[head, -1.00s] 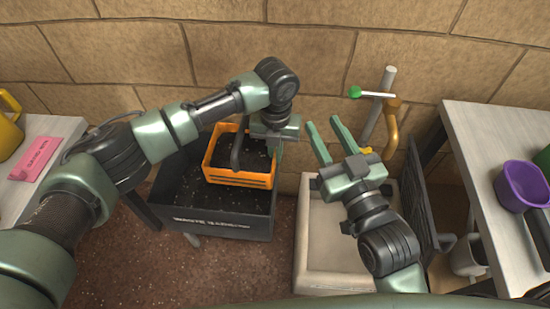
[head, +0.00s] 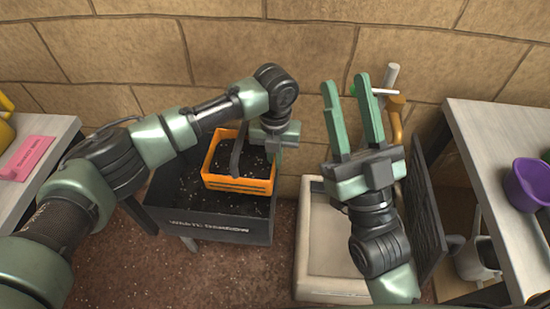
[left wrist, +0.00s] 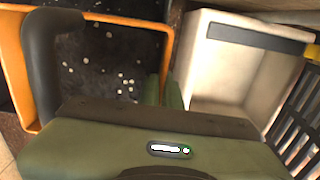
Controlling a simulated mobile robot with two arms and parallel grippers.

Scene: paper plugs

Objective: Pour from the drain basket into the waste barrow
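The orange drain basket (head: 237,184) hangs over or in the dark waste barrow (head: 210,228), near its back right. It looks about level and holds dark material with pale specks. A dark curved handle (left wrist: 50,65) shows on it in the left wrist view. My left gripper (head: 273,152) is at the basket's right side. In the left wrist view its green fingers (left wrist: 163,90) are close together on the basket's orange rim (left wrist: 168,55). The exact contact is partly hidden. My right gripper (head: 352,112) is open and empty, with its fingers pointing up, above the pale sink.
The pale sink (head: 322,288) stands right of the barrow, with a tap (head: 394,115) behind it. A dark slatted panel (head: 426,205) stands beside it. A right table holds a purple cup (head: 527,184). A left table holds a pink card (head: 27,158). A stone wall closes the back.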

